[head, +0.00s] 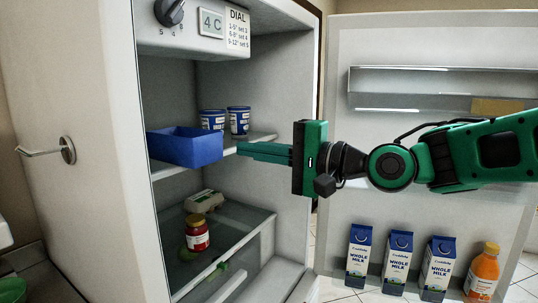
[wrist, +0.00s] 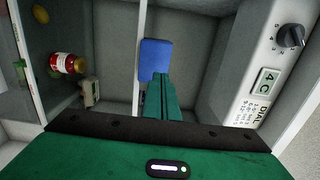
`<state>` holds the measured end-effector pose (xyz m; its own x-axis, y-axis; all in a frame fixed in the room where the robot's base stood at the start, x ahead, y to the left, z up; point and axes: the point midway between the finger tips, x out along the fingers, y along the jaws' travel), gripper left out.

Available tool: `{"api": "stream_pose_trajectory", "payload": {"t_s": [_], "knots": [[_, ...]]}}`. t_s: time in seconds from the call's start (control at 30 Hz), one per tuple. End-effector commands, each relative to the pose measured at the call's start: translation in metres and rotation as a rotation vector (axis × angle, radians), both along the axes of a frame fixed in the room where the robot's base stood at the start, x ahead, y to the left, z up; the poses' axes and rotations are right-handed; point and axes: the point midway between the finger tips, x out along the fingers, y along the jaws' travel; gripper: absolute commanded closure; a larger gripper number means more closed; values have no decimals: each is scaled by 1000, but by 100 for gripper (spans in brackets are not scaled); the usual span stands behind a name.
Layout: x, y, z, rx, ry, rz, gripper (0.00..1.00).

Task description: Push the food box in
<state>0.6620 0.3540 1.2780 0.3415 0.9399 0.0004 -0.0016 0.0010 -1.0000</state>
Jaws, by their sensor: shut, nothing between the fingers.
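The food box is an open-topped blue box (head: 190,149) on the upper shelf (head: 262,138) of the open fridge, at the left. Its front part appears to jut past the shelf's front edge. My gripper (head: 240,148) is shut and empty, with its fingers pointing left at the box. In the head view a small gap shows between the fingertips and the box's right end. In the wrist view the blue box (wrist: 155,55) lies just beyond the fingertips (wrist: 160,80), which partly cover its lower edge; contact cannot be told there.
Two blue-and-white cups (head: 238,121) stand behind the box on the shelf. The open door (head: 420,60) at right holds several milk cartons (head: 398,262) and an orange bottle (head: 483,273).

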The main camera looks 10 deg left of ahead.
Motion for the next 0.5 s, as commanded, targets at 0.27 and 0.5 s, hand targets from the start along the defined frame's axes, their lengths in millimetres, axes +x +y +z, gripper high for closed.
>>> {"api": "stream_pose_trajectory", "payload": {"t_s": [0.27, 0.5], "knots": [[16, 47, -1, -1, 0, 3, 100], [25, 68, 0, 0, -1, 0, 100]]}}
